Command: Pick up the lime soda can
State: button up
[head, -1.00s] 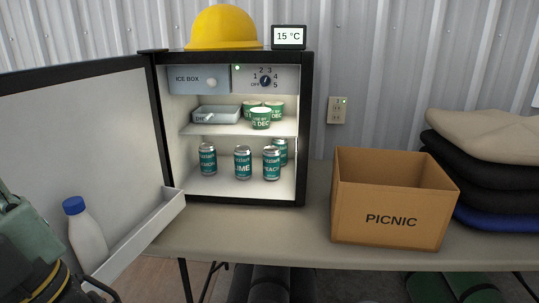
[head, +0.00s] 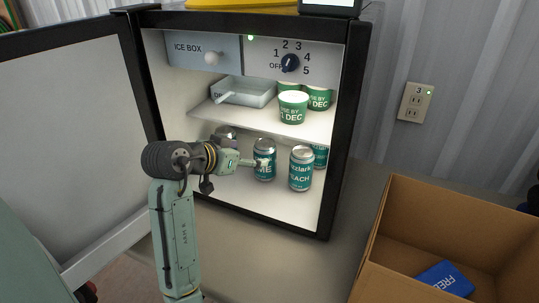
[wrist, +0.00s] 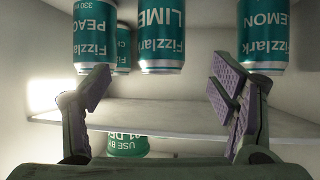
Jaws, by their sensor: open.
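The lime can (head: 264,174), teal with a silver top, stands upright on the fridge floor. It also shows upside down in the wrist view (wrist: 162,38), labelled LIME. My gripper (head: 259,163) reaches into the fridge in front of it and partly covers it. In the wrist view my gripper (wrist: 160,78) is open and empty, with the lime can beyond the fingertips and roughly centred between them. The peach can (head: 300,170) stands just right of the lime can. The lemon can (wrist: 264,35) stands on the other side, mostly hidden behind my wrist in the head view.
Another can (head: 320,157) stands behind the peach can. The shelf above holds a tray (head: 243,93) and several green tubs (head: 293,108). The fridge door (head: 75,140) is open at left. A cardboard box (head: 400,225) with a blue pack (head: 446,279) stands at right.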

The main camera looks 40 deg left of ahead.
aim_at(258, 152)
jog(key=x, duration=0.4)
jog(key=shift+w+p, duration=0.1)
jog(key=shift+p, duration=0.3)
jog(key=p+x, duration=0.1)
jog(key=x, duration=0.1)
jog(key=p+x, duration=0.1)
jog(key=x, duration=0.1)
jog(key=shift+w+a+r, duration=0.15)
jog(key=shift+w+r, duration=0.1)
jog(key=shift+w, duration=0.05)
jog(key=shift+w+f, duration=0.3)
jog(key=shift+w, duration=0.1)
jog(key=c, duration=1.5)
jog(key=shift+c, duration=0.2)
jog(key=shift+r, duration=0.25)
